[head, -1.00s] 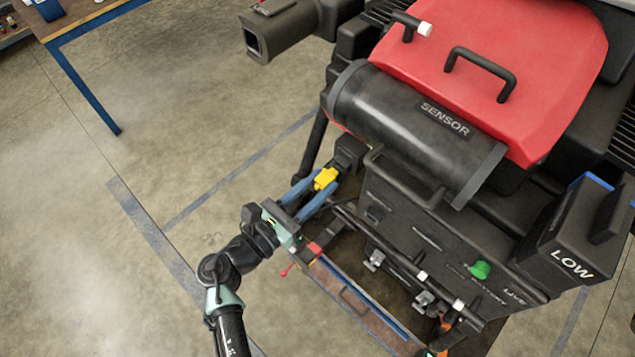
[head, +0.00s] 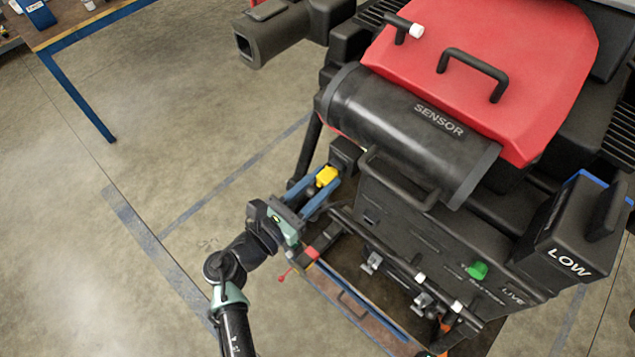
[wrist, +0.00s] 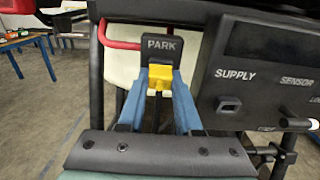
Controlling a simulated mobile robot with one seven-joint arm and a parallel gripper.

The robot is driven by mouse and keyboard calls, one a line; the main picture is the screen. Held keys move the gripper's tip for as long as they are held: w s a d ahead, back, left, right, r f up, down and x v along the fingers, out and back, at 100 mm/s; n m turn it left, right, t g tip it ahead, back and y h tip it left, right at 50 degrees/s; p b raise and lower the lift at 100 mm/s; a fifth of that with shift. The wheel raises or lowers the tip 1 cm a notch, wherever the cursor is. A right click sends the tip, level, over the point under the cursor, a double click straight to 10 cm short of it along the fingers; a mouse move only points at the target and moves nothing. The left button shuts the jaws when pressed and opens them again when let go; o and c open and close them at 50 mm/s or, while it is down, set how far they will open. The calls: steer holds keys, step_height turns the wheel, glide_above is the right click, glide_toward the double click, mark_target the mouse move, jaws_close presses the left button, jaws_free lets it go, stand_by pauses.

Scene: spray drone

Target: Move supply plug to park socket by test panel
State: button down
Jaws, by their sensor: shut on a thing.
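The yellow supply plug (head: 326,176) is between the blue fingers of my gripper (head: 318,190), which is shut on it. In the wrist view the plug (wrist: 160,78) sits directly in front of the black block marked PARK (wrist: 161,45), with its front end at or against the block's lower face. I cannot tell how deep it is in the park socket, which the plug hides. The test panel (wrist: 262,75) is to the right, with an empty-looking port (wrist: 229,104) under the word SUPPLY. In the head view the park block (head: 345,155) is just beyond the plug.
The black SENSOR cylinder (head: 415,120) and red cover (head: 490,65) stand above and right of my gripper. A tray (head: 350,305) with a red part at its corner lies below. A box marked LOW (head: 570,235) is at right. Floor at left is clear.

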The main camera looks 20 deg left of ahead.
steer(key=shift+w+d, duration=0.1)
steer(key=shift+w, duration=0.15)
steer(key=c, duration=0.5)
jaws_free()
steer(key=b+v, duration=0.3)
steer(key=v, duration=1)
steer(key=shift+r, duration=0.1)
